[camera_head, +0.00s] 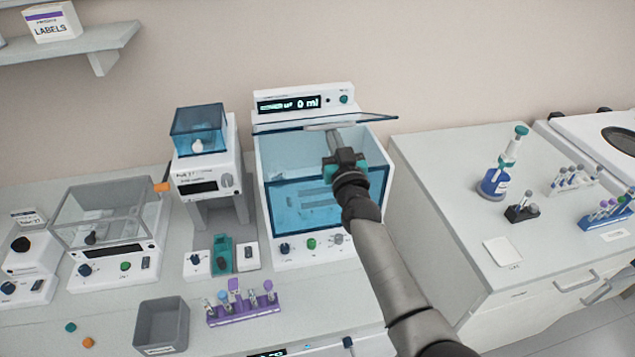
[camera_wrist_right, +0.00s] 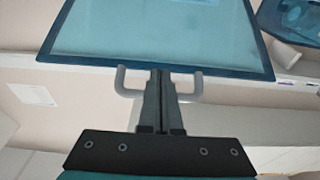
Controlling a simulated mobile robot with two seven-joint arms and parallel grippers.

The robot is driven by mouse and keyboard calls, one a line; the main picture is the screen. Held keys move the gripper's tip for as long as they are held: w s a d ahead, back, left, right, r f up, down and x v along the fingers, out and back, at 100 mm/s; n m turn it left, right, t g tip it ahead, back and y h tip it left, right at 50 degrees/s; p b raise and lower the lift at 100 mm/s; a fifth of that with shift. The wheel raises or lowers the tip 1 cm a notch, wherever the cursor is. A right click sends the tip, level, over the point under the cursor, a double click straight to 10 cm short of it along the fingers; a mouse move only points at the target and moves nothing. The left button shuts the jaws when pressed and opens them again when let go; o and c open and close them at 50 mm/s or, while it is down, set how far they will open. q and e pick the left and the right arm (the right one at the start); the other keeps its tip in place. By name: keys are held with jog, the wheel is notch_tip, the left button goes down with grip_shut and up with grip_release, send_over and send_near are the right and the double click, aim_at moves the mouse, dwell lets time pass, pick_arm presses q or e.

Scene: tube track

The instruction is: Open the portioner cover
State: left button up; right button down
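The portioner (camera_head: 306,240) is the white box with a "0 ml" display, in the middle of the head view. Its clear blue cover (camera_head: 370,118) is raised and lies nearly flat at the top, so the chamber stands open at the front above a blue lower pane. In the right wrist view the cover (camera_wrist_right: 155,30) fills the top, with a grey U-shaped handle (camera_wrist_right: 123,85) on its edge. My right gripper (camera_head: 333,133) is at this handle. Its fingers (camera_wrist_right: 161,85) are close together around the middle of the bar, hiding that part. My left gripper is not in view.
Left of the portioner stand a white device with a blue hood (camera_head: 199,130) and a clear-covered box (camera_head: 108,215). In front are a purple tube rack (camera_head: 243,308) and a grey bin (camera_head: 163,326). A counter (camera_head: 440,165) with a blue bottle (camera_head: 495,182) and racks is at right.

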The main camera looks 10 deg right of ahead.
jog(key=shift+w+r+b, duration=0.15)
jog(key=shift+w+b, duration=0.6)
jog(key=shift+w, duration=0.4)
jog(key=w, duration=0.1)
jog(key=w+b, duration=0.1)
jog(key=w, duration=0.2)
jog(key=shift+f, duration=0.25)
jog(key=shift+a+r, duration=0.1)
jog(key=shift+r, duration=0.2)
jog(key=shift+r+b, duration=0.2)
jog(key=shift+b, duration=0.1)
jog(key=shift+w, duration=0.15)
